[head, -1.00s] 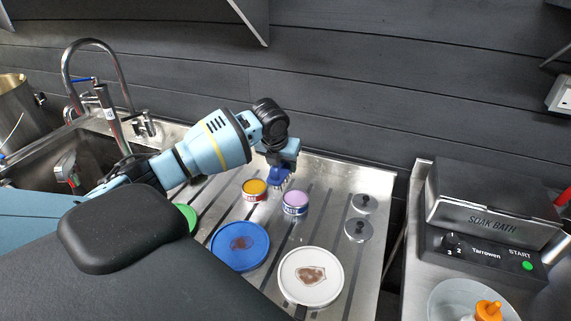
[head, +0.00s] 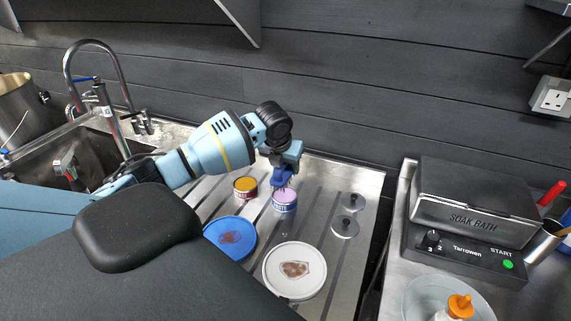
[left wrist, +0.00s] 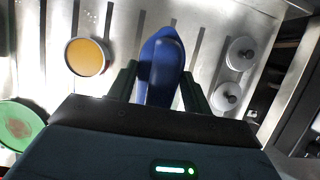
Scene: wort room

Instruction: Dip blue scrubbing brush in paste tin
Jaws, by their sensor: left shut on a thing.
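My left gripper (head: 287,165) points down and is shut on the blue scrubbing brush (head: 283,177). In the left wrist view the blue brush (left wrist: 161,62) sits between the two dark green fingers. In the head view the brush is at the tin with lilac paste (head: 285,201), its lower end over or at the tin's top; I cannot tell whether it touches the paste. A tin with orange-yellow paste (head: 245,187) stands just left of it, and shows in the left wrist view (left wrist: 88,57). The brush hides the lilac tin there. My right gripper is not in view.
A blue plate (head: 213,226) and a white plate (head: 318,281), each with a brown stain, lie in front of the tins. Two metal lids with knobs (head: 344,227) lie to the right. A soak bath (head: 470,215) stands further right, the sink (head: 40,160) at left.

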